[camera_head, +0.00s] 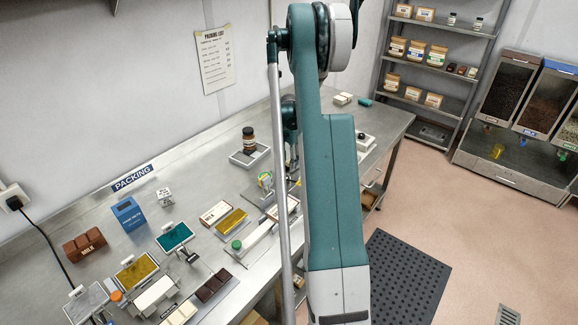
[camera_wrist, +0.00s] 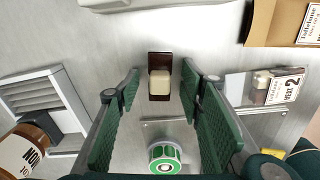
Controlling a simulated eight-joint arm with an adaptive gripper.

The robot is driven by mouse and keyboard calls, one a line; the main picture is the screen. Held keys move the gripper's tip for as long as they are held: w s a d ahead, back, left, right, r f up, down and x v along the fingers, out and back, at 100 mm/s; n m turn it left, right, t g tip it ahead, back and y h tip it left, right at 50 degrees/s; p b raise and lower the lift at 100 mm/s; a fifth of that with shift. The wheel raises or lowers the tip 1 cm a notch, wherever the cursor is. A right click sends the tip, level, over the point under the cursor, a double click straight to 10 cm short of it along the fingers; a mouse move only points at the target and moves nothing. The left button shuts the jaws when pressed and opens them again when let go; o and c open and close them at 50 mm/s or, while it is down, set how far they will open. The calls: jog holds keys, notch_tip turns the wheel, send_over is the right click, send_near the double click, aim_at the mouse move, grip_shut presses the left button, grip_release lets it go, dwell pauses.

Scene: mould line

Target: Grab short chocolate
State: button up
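In the wrist view my gripper (camera_wrist: 160,84) is open, with its two green ribbed fingers apart. Between and just beyond the fingertips lies a short dark brown piece (camera_wrist: 160,56) with a cream block (camera_wrist: 160,84) on its middle; it looks like a short chocolate, but I cannot tell for sure. The fingers do not appear to touch it. In the head view my teal arm hides most of the gripper and this piece. Longer dark chocolate bars (camera_head: 213,285) and cream bars (camera_head: 179,313) lie at the front of the table there.
A green-and-white round item (camera_wrist: 165,158) sits between the finger bases in the wrist view. A grey slotted tray (camera_wrist: 35,92) and brown jar (camera_wrist: 22,150) are left; a labelled packet (camera_wrist: 285,86) is right. The packing table (camera_head: 120,200) also holds a brown block (camera_head: 84,246).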

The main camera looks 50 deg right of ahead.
jog(key=shift+c, duration=0.5)
jog(key=c, duration=0.9)
jog(key=shift+r, duration=0.1)
jog(key=shift+c, duration=0.2)
jog(key=shift+r, duration=4.9)
